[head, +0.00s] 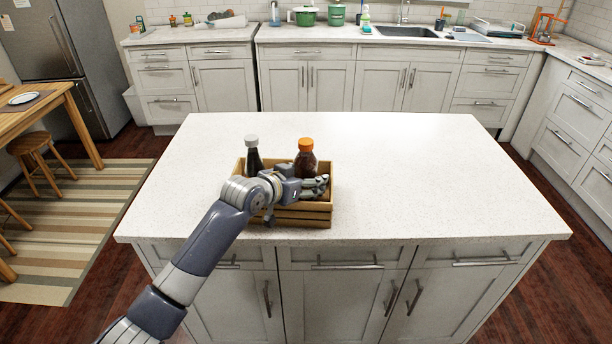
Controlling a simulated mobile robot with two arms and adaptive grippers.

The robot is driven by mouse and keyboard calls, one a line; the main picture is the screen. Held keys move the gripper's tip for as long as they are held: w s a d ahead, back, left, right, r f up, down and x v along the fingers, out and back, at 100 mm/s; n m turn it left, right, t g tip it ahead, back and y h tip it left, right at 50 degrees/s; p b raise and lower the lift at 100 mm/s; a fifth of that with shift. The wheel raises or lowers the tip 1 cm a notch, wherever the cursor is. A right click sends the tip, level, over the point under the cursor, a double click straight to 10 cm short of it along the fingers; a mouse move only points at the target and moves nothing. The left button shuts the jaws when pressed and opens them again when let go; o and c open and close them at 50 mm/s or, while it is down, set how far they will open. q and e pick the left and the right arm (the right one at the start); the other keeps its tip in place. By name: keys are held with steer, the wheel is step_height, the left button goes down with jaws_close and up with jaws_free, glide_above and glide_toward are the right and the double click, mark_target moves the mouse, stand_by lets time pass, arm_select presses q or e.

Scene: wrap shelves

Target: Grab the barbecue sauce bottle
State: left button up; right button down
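A wooden crate (305,222) stands on the island counter near its front edge. Two bottles stand upright in it. The one at the right is brown with an orange cap (306,158) and looks like the barbecue sauce bottle; its lower part is hidden. The one at the left is a dark bottle with a pale cap (253,160). My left gripper (318,187) is over the crate, in front of the brown bottle in the picture. I cannot tell whether it touches the bottle or how far its fingers are open. My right gripper is out of view.
The white island counter (430,180) is clear to the right of the crate and behind it. A wooden table (45,115) and a stool (38,160) stand at the left. Cabinets with a sink (405,32) line the back wall.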

arm_select(q)
steer(key=c, duration=1.1)
steer(key=shift+r, duration=0.15)
steer(key=shift+c, duration=0.5)
